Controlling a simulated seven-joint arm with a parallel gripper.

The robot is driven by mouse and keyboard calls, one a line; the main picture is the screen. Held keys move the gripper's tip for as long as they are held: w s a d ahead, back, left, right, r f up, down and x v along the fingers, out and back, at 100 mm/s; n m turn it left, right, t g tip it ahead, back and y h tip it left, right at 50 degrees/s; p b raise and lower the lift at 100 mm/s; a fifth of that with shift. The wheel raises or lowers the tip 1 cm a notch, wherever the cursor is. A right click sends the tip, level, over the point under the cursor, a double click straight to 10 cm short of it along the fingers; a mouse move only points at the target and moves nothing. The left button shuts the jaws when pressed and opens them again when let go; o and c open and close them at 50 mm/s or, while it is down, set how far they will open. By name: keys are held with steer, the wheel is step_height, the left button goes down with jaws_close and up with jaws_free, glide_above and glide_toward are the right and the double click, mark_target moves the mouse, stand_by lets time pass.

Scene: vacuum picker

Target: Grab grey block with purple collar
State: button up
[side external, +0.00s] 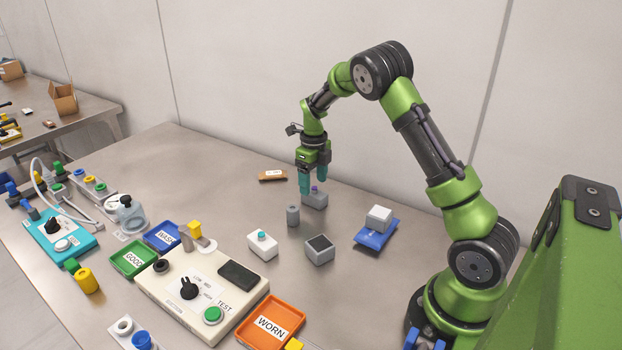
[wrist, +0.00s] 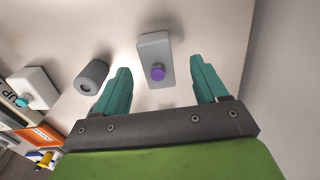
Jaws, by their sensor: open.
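The grey block with the purple collar (wrist: 155,50) lies on the table in the wrist view, its round purple part (wrist: 157,72) facing me. My gripper (wrist: 160,80) is open, with one teal finger toward each side of the block; no contact shows. In the side view my gripper (side external: 315,182) points down at the grey block (side external: 317,201), whose purple part (side external: 314,189) shows between the fingers. The fingers partly hide the block there.
A grey cylinder (wrist: 92,77) stands left of the block, and it also shows in the side view (side external: 293,216). A white block with a teal knob (side external: 262,245), a grey box with a dark top (side external: 320,249) and a blue tray (side external: 376,236) stand nearer. A wall rises behind.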

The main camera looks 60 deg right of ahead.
mark_target(314, 189)
steer(key=f, duration=0.4)
steer(key=shift+s+a+f, duration=0.1)
steer(key=shift+s+a, duration=0.1)
steer(key=shift+s, duration=0.1)
steer(key=c, duration=1.1)
